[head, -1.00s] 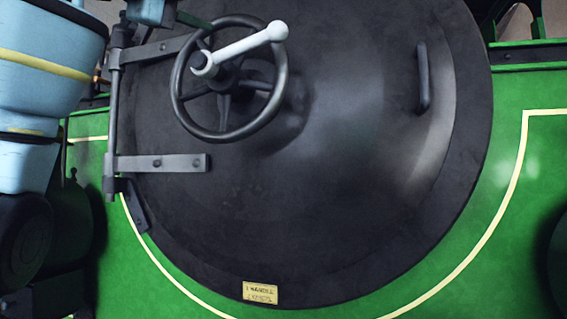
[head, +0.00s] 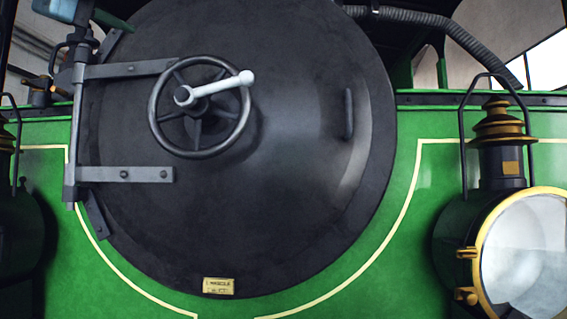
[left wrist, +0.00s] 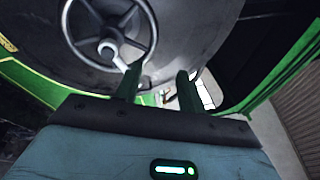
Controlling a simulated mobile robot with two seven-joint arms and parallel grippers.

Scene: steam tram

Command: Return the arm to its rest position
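My left gripper (left wrist: 160,86) shows in the left wrist view with its two dark fingers apart and nothing visible between them. It is in front of the smokebox door, which fills the top of that view. The dark handwheel (head: 199,107) with its white handle (head: 218,89) is on the door's left half in the head view. In the left wrist view the wheel (left wrist: 150,38) is at the upper left, and the handle's end appears close to the left finger; I cannot tell if they touch.
The round black door (head: 270,210) has hinge straps (head: 125,174) at left and a grab handle (head: 348,115) at right. A brass-rimmed lamp (head: 525,255) juts out at lower right. Green panels (head: 400,260) surround the door.

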